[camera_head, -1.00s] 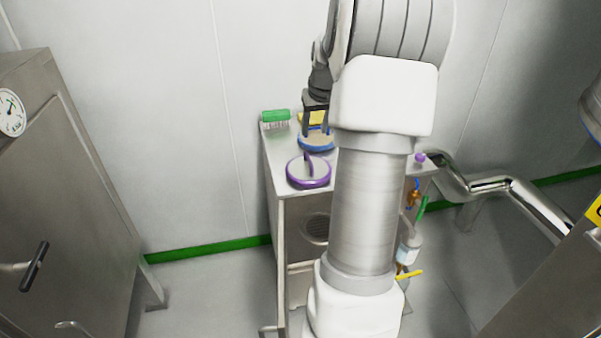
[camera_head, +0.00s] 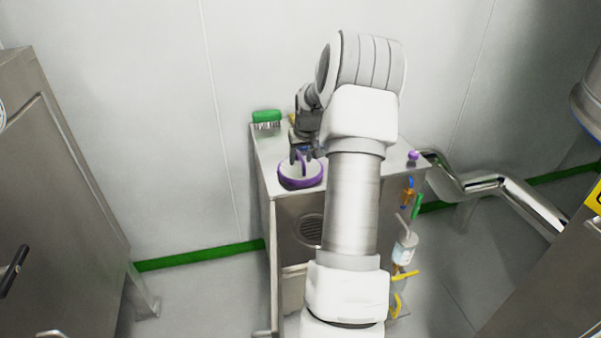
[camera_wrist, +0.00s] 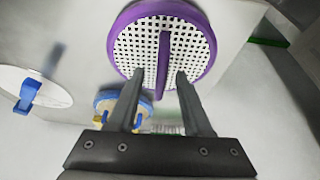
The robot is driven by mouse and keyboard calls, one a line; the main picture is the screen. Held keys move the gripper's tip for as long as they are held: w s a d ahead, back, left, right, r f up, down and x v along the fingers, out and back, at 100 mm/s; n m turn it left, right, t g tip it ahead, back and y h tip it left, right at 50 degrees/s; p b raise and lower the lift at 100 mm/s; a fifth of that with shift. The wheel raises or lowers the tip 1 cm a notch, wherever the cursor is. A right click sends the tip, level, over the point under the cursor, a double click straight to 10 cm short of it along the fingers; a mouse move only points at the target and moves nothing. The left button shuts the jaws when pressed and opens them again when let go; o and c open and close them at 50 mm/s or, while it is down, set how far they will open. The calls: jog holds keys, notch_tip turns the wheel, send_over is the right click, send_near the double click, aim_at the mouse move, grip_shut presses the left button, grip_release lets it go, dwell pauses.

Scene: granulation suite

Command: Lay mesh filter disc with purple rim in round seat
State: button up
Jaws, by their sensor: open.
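The mesh filter disc with the purple rim (camera_head: 300,182) lies on the steel cabinet top near its front left, with a purple bar standing up across it. In the wrist view the disc (camera_wrist: 203,45) shows a white perforated mesh, and the purple bar runs between my two finger tips. My gripper (camera_head: 305,158) is open and down at the disc, its fingers (camera_wrist: 158,88) on either side of the bar. Whether the fingers touch the bar I cannot tell. I cannot make out the round seat in these views.
A blue-rimmed disc (camera_wrist: 112,97) and a white disc with a blue handle (camera_wrist: 45,92) lie near the purple one. A green brush (camera_head: 267,118) sits at the cabinet's back left. A purple knob (camera_head: 413,156) stands at the right. Bottles and fittings (camera_head: 404,245) hang on the cabinet's right side.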

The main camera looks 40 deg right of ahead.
jog(key=shift+w+f, duration=0.15)
jog(key=shift+f, duration=0.25)
jog(key=shift+c, duration=0.3)
grip_shut()
jog(key=shift+r, duration=0.15)
